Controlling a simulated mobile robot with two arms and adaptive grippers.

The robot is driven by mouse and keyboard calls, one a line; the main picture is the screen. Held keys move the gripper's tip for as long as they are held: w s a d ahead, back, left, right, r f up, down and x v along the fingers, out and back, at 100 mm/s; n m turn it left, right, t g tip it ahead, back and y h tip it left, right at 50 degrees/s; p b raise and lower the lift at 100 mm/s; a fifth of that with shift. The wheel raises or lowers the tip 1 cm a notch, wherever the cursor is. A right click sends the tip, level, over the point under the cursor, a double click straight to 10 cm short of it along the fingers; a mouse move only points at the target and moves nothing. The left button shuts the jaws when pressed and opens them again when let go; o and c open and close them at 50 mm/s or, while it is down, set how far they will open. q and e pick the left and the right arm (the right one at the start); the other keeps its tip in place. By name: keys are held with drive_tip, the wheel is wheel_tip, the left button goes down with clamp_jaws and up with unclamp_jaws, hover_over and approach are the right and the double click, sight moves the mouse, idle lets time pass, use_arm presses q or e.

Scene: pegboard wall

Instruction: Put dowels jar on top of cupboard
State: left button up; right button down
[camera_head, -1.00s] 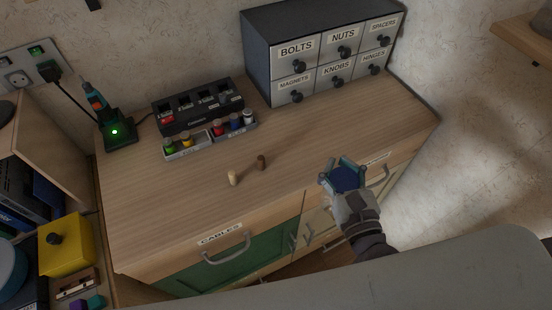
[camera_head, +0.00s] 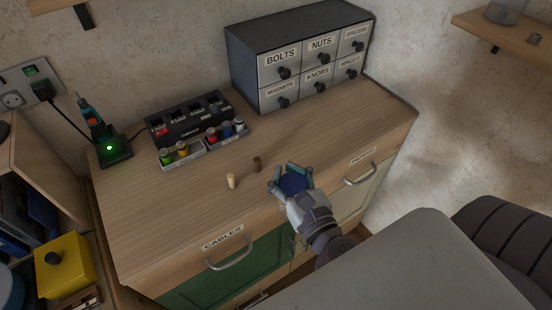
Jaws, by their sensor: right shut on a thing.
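The cupboard (camera_head: 150,215) has a wooden top, a green door and a drawer front labelled CABLES. My right gripper (camera_head: 291,176) is shut on a dark blue round thing (camera_head: 296,184), likely the jar, near the top's front edge. The fingers and hand hide most of it, and no label shows. I cannot tell whether it touches the top. My left gripper is not in view.
A grey drawer unit (camera_head: 245,60) stands at the back right of the top. A black charger rack (camera_head: 190,125) and small bottles in trays (camera_head: 205,147) stand at the back left. A tool in a dock (camera_head: 113,150) is at the left. The front left of the top is clear.

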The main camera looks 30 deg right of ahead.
drive_tip(key=w+d+r+m+g+h+p, duration=0.2)
drive_tip(key=d+r+m+g+h, duration=0.25)
drive_tip(key=d, duration=0.45)
drive_tip(key=w+d+r+m+g+h+p, duration=0.15)
drive_tip(key=d+r+m+h, duration=0.25)
drive_tip(key=d+r+h, duration=0.45)
drive_tip(key=w+a+f+y+p, duration=0.1)
drive_tip(key=w+a+f, duration=0.3)
drive_tip(key=w+f, duration=0.6)
wheel_tip(320, 180, down, 4)
drive_tip(key=shift+w+r+t+y, duration=0.25)
drive_tip(key=shift+w+t+y, duration=0.05)
drive_tip(key=shift+t+y, duration=0.1)
drive_tip(key=shift+n, duration=0.25)
drive_tip(key=shift+f, duration=0.2)
drive_tip(key=shift+c, duration=1.4)
unclamp_jaws()
